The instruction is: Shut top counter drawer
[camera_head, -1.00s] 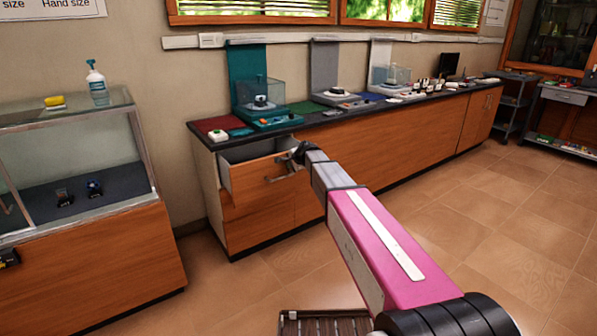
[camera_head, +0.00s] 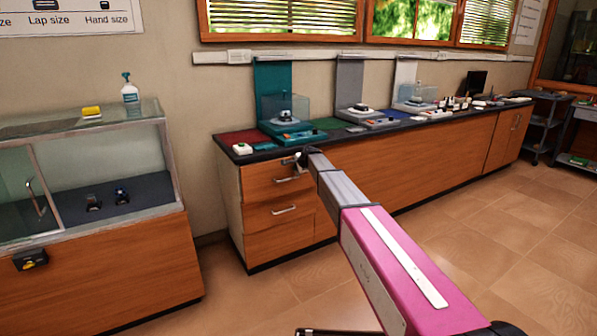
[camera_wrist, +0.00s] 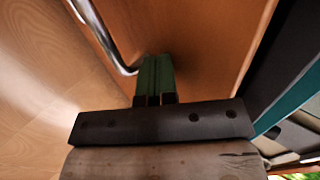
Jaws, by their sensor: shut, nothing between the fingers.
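The top counter drawer (camera_head: 262,180) is at the left end of the long wooden counter (camera_head: 400,180). Its front looks flush with the cabinet, and no open interior shows. Its metal handle (camera_head: 288,179) shows in the head view and as a curved bar in the wrist view (camera_wrist: 105,40). My gripper (camera_wrist: 155,62) is shut and empty, its green fingers together at the drawer front beside the handle. Whether the tips touch the wood I cannot tell. In the head view the wrist hides part of the drawer's right side.
A lower drawer with a handle (camera_head: 285,211) is below. A glass display case (camera_head: 85,185) stands to the left. Exhibits, including a teal scale-like device (camera_head: 290,130), sit on the countertop. The tiled floor (camera_head: 440,260) in front is clear.

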